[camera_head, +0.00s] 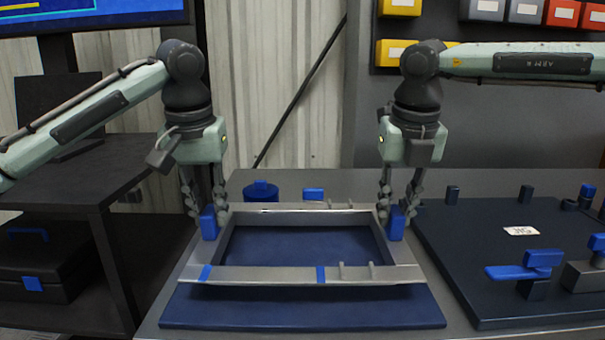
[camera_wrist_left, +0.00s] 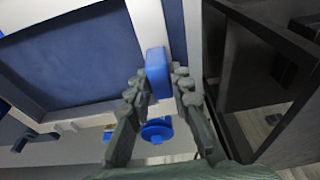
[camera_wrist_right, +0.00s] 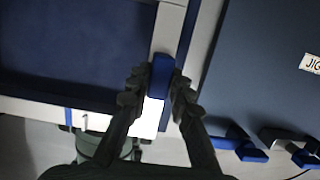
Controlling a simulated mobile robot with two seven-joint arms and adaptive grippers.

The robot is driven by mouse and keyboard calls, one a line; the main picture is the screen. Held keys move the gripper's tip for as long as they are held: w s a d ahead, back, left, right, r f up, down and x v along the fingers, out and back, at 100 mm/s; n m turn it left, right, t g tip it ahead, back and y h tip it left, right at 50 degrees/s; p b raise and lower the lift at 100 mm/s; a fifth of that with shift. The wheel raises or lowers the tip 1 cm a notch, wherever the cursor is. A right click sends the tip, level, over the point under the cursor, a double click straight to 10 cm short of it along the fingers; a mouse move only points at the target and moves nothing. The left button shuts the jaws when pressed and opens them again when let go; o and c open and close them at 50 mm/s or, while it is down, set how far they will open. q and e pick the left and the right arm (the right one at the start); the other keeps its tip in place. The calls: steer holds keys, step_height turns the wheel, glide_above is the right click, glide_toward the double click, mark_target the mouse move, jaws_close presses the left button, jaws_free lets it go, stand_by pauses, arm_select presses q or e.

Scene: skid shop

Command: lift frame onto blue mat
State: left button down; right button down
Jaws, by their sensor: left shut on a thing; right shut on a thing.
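The grey rectangular frame (camera_head: 300,274) with blue tape bands is over the blue mat (camera_head: 300,312) in the head view. Its near bar overlaps the mat in the picture; whether it touches or hovers is hard to tell. My left gripper (camera_head: 208,215) is shut on the blue handle (camera_head: 209,224) at the frame's left side. My right gripper (camera_head: 396,213) is shut on the blue handle (camera_head: 396,224) at its right side. The left wrist view shows the left handle (camera_wrist_left: 157,73) between the fingers. The right wrist view shows the right handle (camera_wrist_right: 161,76) between the fingers.
A dark jig board (camera_head: 500,235) with blue clamps and a label lies to the right on the bench. A blue round object (camera_head: 260,190) stands behind the frame. A dark shelf (camera_head: 95,190) with a case (camera_head: 45,265) is at the left.

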arm_select(q)
steer(key=shift+f, duration=0.55)
arm_select(e)
steer(key=shift+f, duration=0.55)
arm_select(q)
steer(key=shift+f, duration=0.35)
arm_select(e)
steer(key=shift+f, duration=0.35)
steer(key=c, duration=1.3)
jaws_free()
steer(key=shift+o, duration=0.4)
arm_select(q)
steer(key=c, duration=1.3)
jaws_free()
steer(key=shift+o, duration=0.4)
